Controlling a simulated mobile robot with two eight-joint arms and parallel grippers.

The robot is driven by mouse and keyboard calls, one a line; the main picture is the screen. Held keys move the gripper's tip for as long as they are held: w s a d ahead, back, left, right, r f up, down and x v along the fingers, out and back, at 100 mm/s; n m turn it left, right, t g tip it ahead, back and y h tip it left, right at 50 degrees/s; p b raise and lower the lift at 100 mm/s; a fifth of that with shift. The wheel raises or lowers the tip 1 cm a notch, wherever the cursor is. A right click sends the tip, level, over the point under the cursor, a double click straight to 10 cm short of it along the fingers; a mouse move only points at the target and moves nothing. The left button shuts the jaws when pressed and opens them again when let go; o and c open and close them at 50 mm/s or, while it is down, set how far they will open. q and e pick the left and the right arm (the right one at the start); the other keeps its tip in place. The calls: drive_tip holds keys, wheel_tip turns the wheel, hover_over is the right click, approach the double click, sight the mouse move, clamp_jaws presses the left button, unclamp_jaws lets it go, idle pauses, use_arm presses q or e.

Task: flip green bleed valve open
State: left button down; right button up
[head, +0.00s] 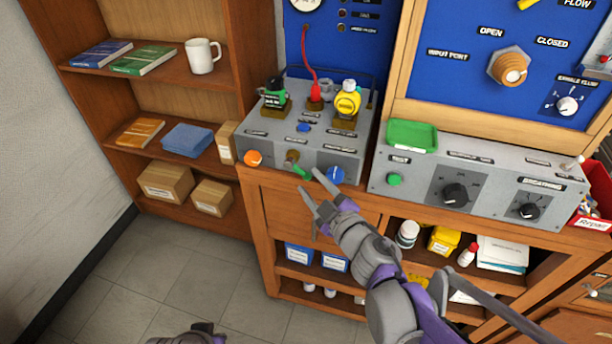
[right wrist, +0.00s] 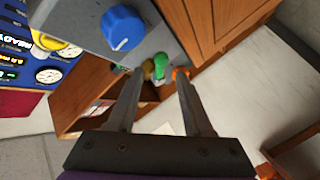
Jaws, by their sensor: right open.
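The green bleed valve has a green lever (head: 301,172) on a brass body (head: 291,157), on the front face of the grey regulator box (head: 262,141). Between the orange knob (head: 253,158) and the blue knob (head: 334,175), the lever slants down to the right. My right gripper (head: 311,182) is open and empty, just in front of the valve. In the right wrist view the green lever (right wrist: 160,63) and brass body (right wrist: 148,71) show beyond and between the open fingers (right wrist: 159,80). I cannot tell whether a finger touches the lever.
A grey control box (head: 400,181) with a green tray (head: 410,134) stands to the right. Regulators with yellow (head: 347,102) and red (head: 315,93) parts stand on top of the regulator box. A wooden shelf unit (head: 225,74) is on the left. The floor (head: 190,285) is clear.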

drive_tip(key=v, duration=0.6)
drive_tip(key=shift+s+d+p, duration=0.15)
drive_tip(key=shift+s+p, duration=0.25)
drive_tip(key=shift+s, duration=0.05)
drive_tip(key=shift+d, duration=0.1)
